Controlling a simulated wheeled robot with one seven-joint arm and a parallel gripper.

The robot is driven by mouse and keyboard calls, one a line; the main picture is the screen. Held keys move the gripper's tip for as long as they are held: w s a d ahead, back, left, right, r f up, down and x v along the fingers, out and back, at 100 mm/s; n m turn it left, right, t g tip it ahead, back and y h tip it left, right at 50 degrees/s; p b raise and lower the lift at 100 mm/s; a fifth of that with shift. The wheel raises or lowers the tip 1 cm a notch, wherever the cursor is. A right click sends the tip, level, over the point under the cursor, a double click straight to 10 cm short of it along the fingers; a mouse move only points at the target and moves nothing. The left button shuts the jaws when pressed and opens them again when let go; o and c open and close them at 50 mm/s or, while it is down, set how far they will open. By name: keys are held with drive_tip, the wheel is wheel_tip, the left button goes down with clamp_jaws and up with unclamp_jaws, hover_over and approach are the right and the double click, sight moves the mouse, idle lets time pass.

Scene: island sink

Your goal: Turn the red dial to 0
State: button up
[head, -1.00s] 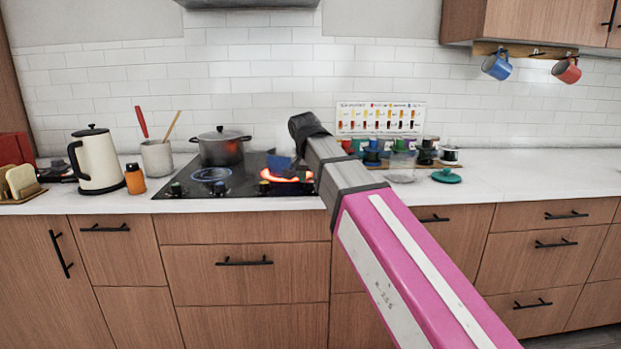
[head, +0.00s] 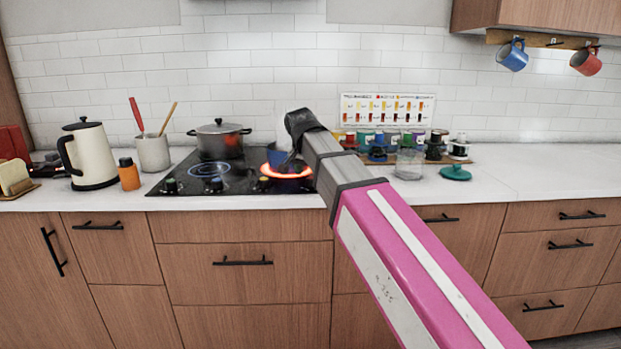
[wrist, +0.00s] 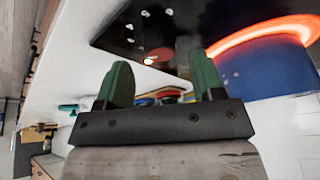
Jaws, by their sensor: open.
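No red dial is clear in the head view; my arm covers the cooktop's right end. In the wrist view, a dark reddish round shape (wrist: 162,54), possibly the red dial, lies on the cooktop beyond the fingertips, near a small orange light. My gripper (wrist: 162,72) is open with two green fingers apart and nothing held between them. In the head view the gripper is mostly hidden behind my arm.
A dark pot (head: 219,142) stands at the back left. Several jars and a glass (head: 408,165) stand right of the cooktop.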

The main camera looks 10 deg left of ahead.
sight(311, 178)
drive_tip(key=shift+x, duration=1.5)
drive_tip(key=c, duration=0.9)
